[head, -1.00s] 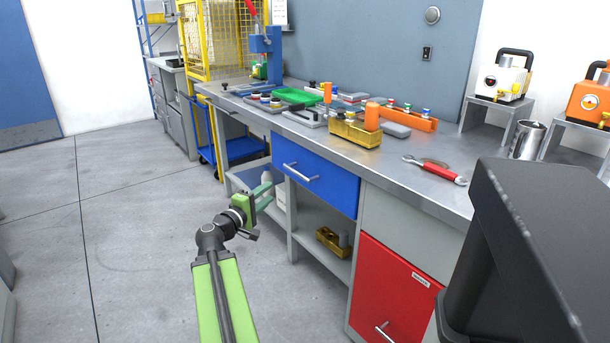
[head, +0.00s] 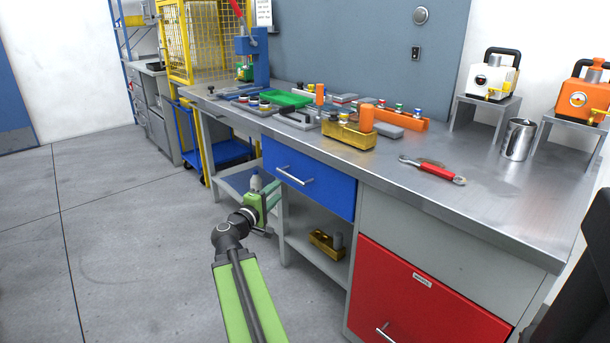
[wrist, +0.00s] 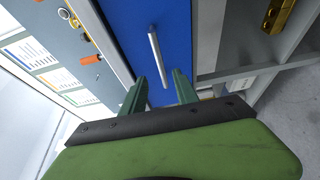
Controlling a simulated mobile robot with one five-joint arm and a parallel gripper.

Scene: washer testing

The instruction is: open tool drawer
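The blue drawer (head: 312,184) is set under the workbench top and looks shut. Its silver bar handle (head: 293,175) runs across its front. My gripper (head: 272,194) is at the left of the drawer, a little below the handle in the head view. In the wrist view my gripper (wrist: 159,84) is open, its two green fingers apart and pointing at the blue drawer front (wrist: 188,40). The handle (wrist: 156,50) shows lengthwise between and beyond the fingers. I cannot tell how far it is from them; nothing is gripped.
A red drawer (head: 430,292) with its own handle is at the lower right. An open shelf below the blue drawer holds a brass-coloured block (head: 325,244). The workbench (head: 480,205) carries a red wrench (head: 437,170) and several parts. Floor at left (head: 120,240) is clear.

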